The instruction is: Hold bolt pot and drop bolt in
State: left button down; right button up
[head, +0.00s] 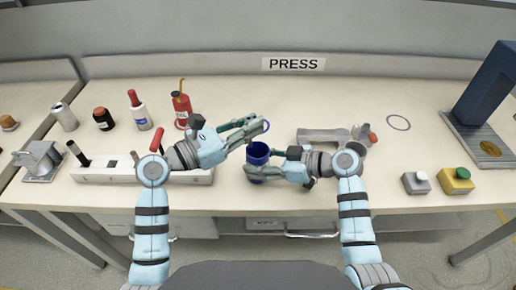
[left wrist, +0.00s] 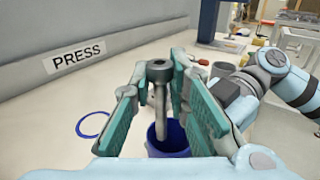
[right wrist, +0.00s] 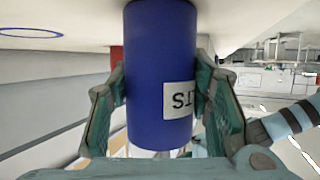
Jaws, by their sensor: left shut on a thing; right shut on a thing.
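The blue pot (head: 257,152) stands upright in the middle of the bench in the head view. My right gripper (head: 277,168) is shut on its sides. In the right wrist view the pot (right wrist: 160,75) sits between both fingers, with a white label on its wall. My left gripper (head: 250,129) is above the pot. In the left wrist view it is shut on a grey bolt (left wrist: 160,105), its round head up and its shank pointing down over the pot's opening (left wrist: 168,138). I cannot tell whether the bolt's tip is inside the rim.
A blue ring outline (left wrist: 92,124) lies behind the pot. A white slotted block (head: 115,174), bottles and a red extinguisher-like item (head: 181,106) are at left. A grey button box (head: 416,183), yellow button box (head: 456,181) and blue press (head: 484,95) are at right.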

aim_at(250, 146)
pick_arm(q)
notch_tip(250, 146, down, 6)
jog(key=shift+r, duration=0.25)
jog(key=c, duration=1.5)
grip_release()
jog(key=shift+o, duration=0.2)
jog(key=v, duration=1.2)
